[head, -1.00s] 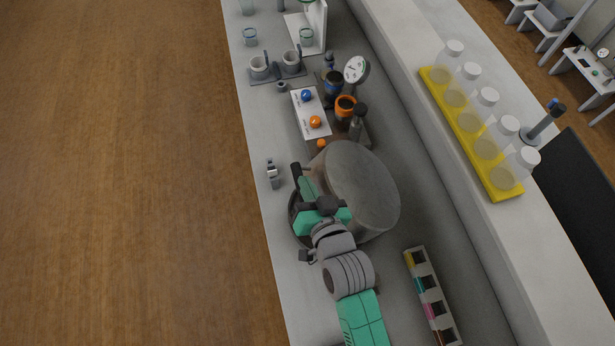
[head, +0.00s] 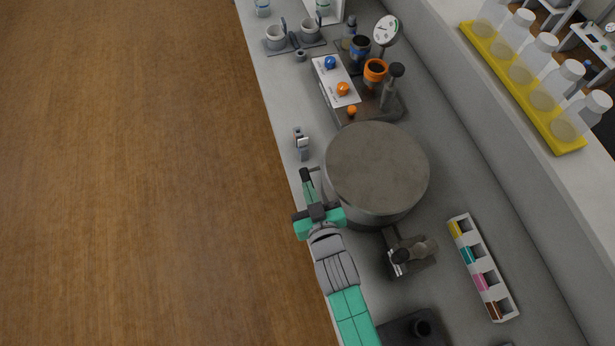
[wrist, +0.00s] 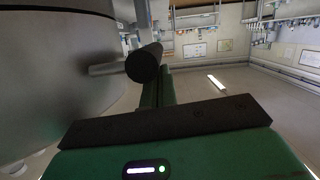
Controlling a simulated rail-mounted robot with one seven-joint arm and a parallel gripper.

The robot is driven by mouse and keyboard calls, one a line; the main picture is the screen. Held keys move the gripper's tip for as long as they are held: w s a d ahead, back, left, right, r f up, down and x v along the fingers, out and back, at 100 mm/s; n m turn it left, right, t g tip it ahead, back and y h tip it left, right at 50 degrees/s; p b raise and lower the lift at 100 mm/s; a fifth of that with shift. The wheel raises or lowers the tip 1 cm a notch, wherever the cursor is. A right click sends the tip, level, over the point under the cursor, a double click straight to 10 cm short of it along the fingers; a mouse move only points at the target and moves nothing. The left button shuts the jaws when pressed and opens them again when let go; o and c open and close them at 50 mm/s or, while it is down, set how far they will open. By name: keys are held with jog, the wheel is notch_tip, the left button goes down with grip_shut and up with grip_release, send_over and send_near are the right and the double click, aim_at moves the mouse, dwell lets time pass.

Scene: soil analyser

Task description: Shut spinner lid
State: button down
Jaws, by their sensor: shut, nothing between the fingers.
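The spinner is a large grey round drum (head: 370,205) on the counter. Its round lid (head: 377,163) lies level over the top of the drum, and I see no gap at the rim from the head view. In the wrist view the drum's curved grey wall (wrist: 45,85) fills the left side. My gripper (head: 307,175) is shut and empty, just left of the drum near the counter's front edge.
A dark stand with blue and orange cups (head: 375,70) is behind the drum. A small metal device (head: 301,143) lies near the front edge. A dark fixture (head: 408,252) and a tray of coloured packets (head: 483,268) are to the right. Yellow-racked jars (head: 525,88) stand on the ledge.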

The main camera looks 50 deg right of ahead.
jog(key=shift+s+d+r, duration=0.1)
jog(key=p+v, duration=0.3)
jog(key=v, duration=0.7)
